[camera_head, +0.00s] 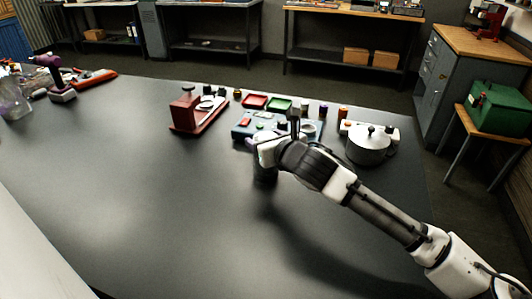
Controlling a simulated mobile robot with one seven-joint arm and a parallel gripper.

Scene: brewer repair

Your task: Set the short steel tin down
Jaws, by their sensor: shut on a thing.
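My gripper (262,152) is over the grey table (130,190), at the end of my arm reaching in from the right. It is shut on a short, dark, round thing (265,172), which seems to be the short steel tin. The tin shows below the gripper, roughly upright. The gripper hides its upper part. I cannot tell whether its base touches the table or hangs just above it.
Behind the gripper is a blue board (243,130) with small parts, and red (255,101) and green (279,104) trays. A red brewer-like device (190,112) stands left of it, a lidded steel pot (368,147) right.

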